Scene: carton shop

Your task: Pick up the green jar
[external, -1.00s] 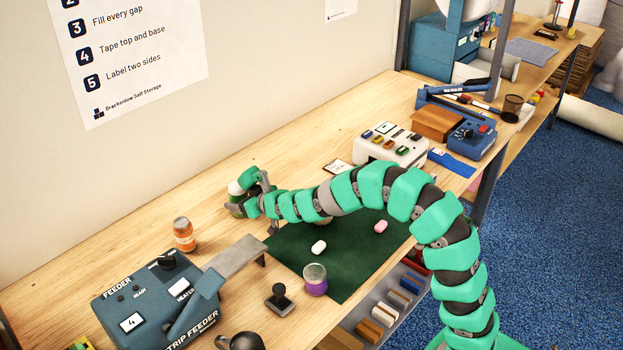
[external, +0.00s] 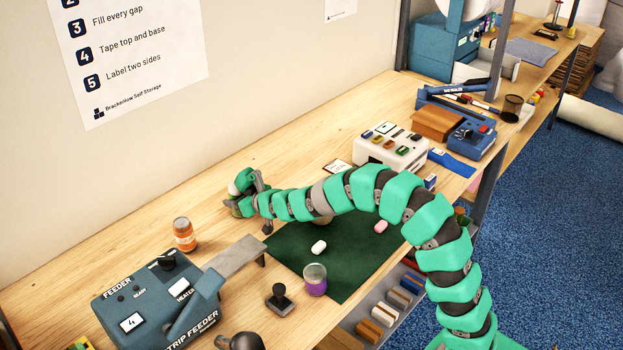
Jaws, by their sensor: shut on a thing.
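My gripper and arm hide the rest of the jar. I cannot tell whether the jar touches the table or is lifted.
An orange jar (external: 184,235) stands left of the mat. A purple jar (external: 315,281), a white piece (external: 319,247) and a pink piece (external: 381,227) are on the mat. The strip feeder (external: 160,302) and a stamp (external: 281,299) are in front. Bare table lies behind.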

